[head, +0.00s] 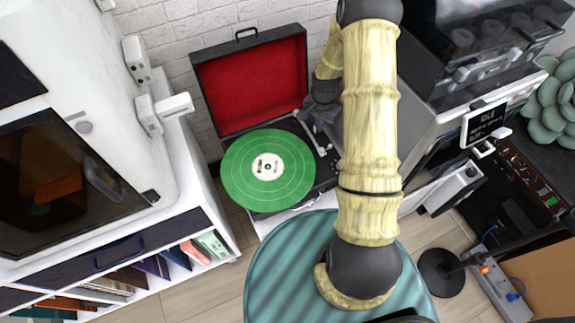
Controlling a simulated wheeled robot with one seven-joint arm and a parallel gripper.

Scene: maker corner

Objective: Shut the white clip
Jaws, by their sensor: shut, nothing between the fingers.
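A record player (284,205) with a green record (268,171) stands with its red-lined lid (250,82) open. A small white part (323,152), perhaps the white clip by the tonearm, shows at the right side of the deck. It is too small to tell whether it is open or shut. My gripper (312,120) is shut and empty over the back right corner of the deck, just behind that white part. My arm crosses the view to its right and hides what lies behind it. I cannot tell whether the fingers touch anything.
A white cabinet-like machine (135,130) with a dark window stands at the left above shelves of books. A large machine with a small screen (484,124) stands at the right. A round teal striped surface (290,270) is in front, below my arm. A white brick wall is behind.

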